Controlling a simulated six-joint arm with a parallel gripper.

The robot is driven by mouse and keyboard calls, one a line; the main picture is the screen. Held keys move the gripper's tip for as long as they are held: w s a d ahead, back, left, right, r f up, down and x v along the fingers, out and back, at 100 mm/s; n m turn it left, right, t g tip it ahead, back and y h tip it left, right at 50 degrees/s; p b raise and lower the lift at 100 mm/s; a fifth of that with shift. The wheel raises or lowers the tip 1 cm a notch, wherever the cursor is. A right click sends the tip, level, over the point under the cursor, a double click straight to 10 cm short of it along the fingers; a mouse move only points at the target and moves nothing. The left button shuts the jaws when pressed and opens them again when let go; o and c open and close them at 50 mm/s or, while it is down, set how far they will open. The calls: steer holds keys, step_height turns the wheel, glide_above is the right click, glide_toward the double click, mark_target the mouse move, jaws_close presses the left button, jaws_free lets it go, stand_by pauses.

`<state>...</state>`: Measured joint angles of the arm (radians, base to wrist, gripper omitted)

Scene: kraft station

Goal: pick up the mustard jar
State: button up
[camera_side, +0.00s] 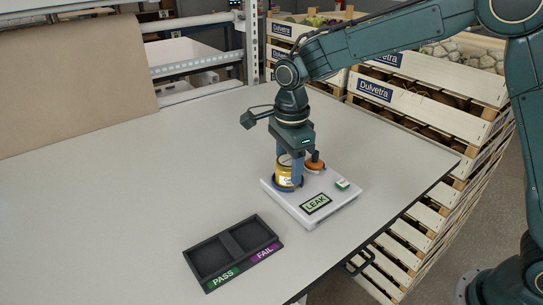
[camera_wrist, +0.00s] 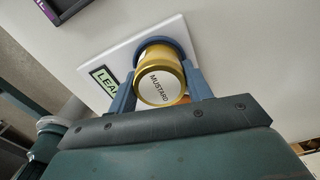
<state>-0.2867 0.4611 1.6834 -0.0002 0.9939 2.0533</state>
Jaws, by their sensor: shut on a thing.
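The mustard jar (camera_side: 285,175) has a gold body and stands upright at the back left of the white leak-test device (camera_side: 316,214), on a round blue seat. In the wrist view its pale lid marked MUSTARD (camera_wrist: 159,89) faces me. My gripper (camera_side: 290,168) points down over the jar. Its two blue fingers (camera_wrist: 161,92) are shut on the jar from both sides. I cannot tell whether the jar is clear of the seat. An orange part (camera_side: 314,164) of the device sits just right of the jar, partly hidden.
A dark two-compartment tray (camera_side: 240,238), labelled PASS and FAIL, lies in front and left of the device; both compartments are empty. The grey table (camera_side: 150,170) is clear on the left. Wooden Dulvetra crates (camera_side: 430,85) stand beyond its right edge. A brown board (camera_side: 70,85) stands at back left.

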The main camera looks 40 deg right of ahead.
mark_target(289, 160)
step_height(289, 160, up, 20)
stand_by(0.8)
stand_by(0.5)
steer(key=s+a+f+n, duration=0.1)
steer(key=s+a+f, duration=0.2)
steer(key=a+f, duration=0.4)
steer(key=s+a+f+n, duration=0.1)
steer(key=s+a+f, duration=0.2)
steer(key=a+f, duration=0.4)
steer(key=shift+f, duration=0.75)
steer(key=shift+f, duration=0.15)
steer(key=shift+f, duration=2.55)
